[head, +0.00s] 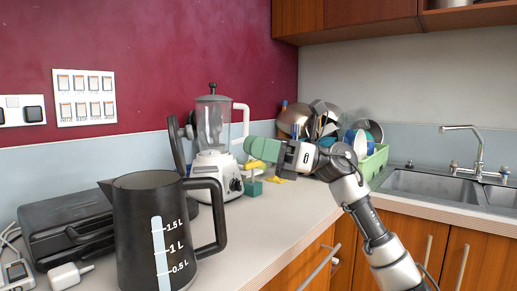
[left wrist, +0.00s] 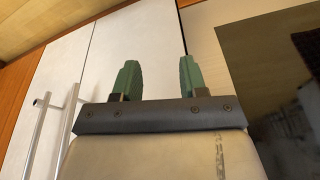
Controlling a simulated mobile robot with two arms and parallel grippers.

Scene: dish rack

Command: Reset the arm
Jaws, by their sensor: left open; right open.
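My right arm (head: 372,225) rises from the lower right of the head view and bends left over the counter. My right gripper (head: 254,160), with green fingers, is open near the blender (head: 214,135) and points left. I cannot tell whether it touches anything. My left gripper (left wrist: 157,76) shows only in the left wrist view, with its two green fingers apart and nothing between them. My left arm is not in the head view.
A black kettle (head: 140,232) stands at the front left of the counter (head: 290,208), before a dark appliance (head: 65,222). A green dish rack (head: 374,162) with dishes stands beside the sink (head: 420,184). Light cabinet doors (left wrist: 75,75) with bar handles (left wrist: 42,125) show near my left gripper.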

